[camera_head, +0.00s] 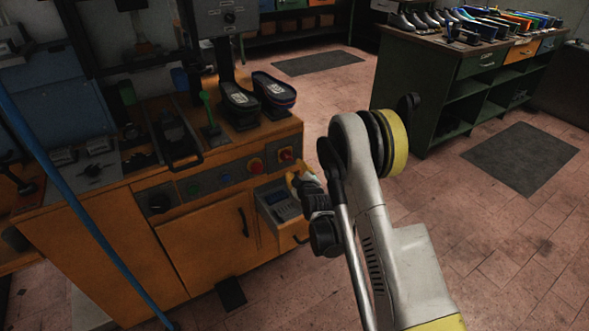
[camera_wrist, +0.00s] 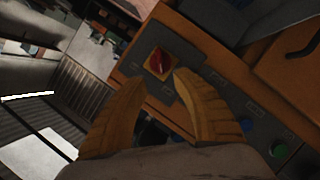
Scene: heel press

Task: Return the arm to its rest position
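My gripper (camera_head: 295,181) is in front of the right end of the orange press cabinet (camera_head: 215,250), just below the control panel in the head view. In the wrist view its two yellow-orange fingers stand apart with nothing between them, so my gripper (camera_wrist: 160,78) is open and empty. A red rotary switch on a yellow plate (camera_wrist: 158,62) shows just beyond the fingertips; I cannot tell the exact gap. My arm (camera_head: 375,215) reaches in from the lower right and is bent, with its elbow raised.
The panel carries a red button (camera_head: 256,166), a red switch (camera_head: 286,154) and a black knob (camera_head: 159,203). Two dark shoe forms (camera_head: 272,92) stand on top. A green workbench (camera_head: 430,90) stands at right. The floor between is clear.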

